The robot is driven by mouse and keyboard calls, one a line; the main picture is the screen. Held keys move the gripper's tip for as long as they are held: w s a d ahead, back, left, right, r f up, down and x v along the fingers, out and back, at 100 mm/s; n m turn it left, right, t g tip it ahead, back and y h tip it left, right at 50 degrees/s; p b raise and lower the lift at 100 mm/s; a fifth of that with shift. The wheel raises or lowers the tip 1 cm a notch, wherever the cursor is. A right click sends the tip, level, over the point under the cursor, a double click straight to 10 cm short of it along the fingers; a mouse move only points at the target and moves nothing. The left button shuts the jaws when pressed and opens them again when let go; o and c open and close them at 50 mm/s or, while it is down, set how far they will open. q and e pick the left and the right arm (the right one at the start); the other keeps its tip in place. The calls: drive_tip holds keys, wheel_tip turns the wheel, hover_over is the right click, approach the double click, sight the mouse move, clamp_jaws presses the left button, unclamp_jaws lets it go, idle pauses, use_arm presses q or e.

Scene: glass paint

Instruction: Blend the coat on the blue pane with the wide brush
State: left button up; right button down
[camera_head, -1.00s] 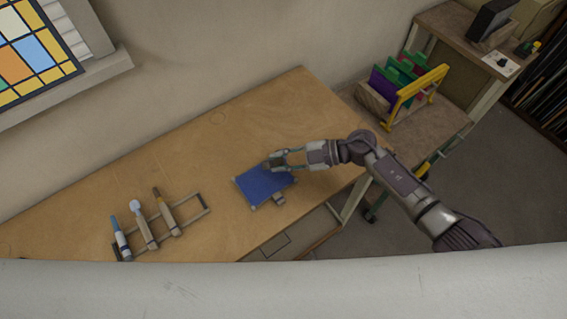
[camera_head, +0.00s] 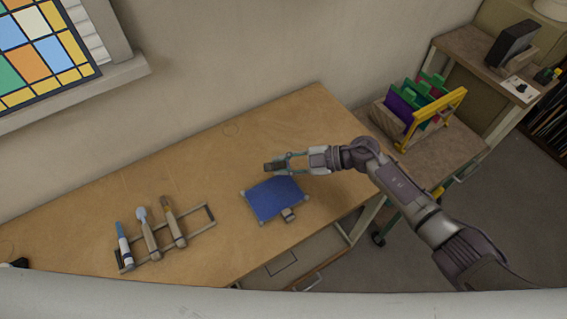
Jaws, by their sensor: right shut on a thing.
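The blue pane (camera_head: 275,199) lies on the wooden table, held at its corners by small grey holders. My right gripper (camera_head: 284,165) is just beyond the pane's upper edge in the picture. It is shut on a small dark-ended thing (camera_head: 271,167) that looks like the wide brush, seen from above and partly hidden by the fingers. Whether its bristles touch anything cannot be told. The coat on the pane is too small to make out. My left gripper is not clearly in view.
A rack (camera_head: 206,213) with several brushes stands left of the pane. A yellow-ended rack (camera_head: 437,118) of coloured panes stands on the side bench at the right. A dark thing (camera_head: 17,263) shows at the left edge. The table between is clear.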

drive_tip(key=shift+f, duration=0.3)
drive_tip(key=shift+f+b, duration=0.25)
drive_tip(key=shift+b, duration=0.1)
idle(0.3)
drive_tip(key=shift+s+a+r+p, duration=0.1)
drive_tip(key=shift+s+a+p, duration=0.35)
drive_tip(key=shift+a+p, duration=0.2)
drive_tip(key=s+a+p, duration=0.2)
drive_tip(key=s+a, duration=0.4)
drive_tip(key=a, duration=0.4)
drive_tip(key=shift+s, duration=0.3)
idle(0.8)
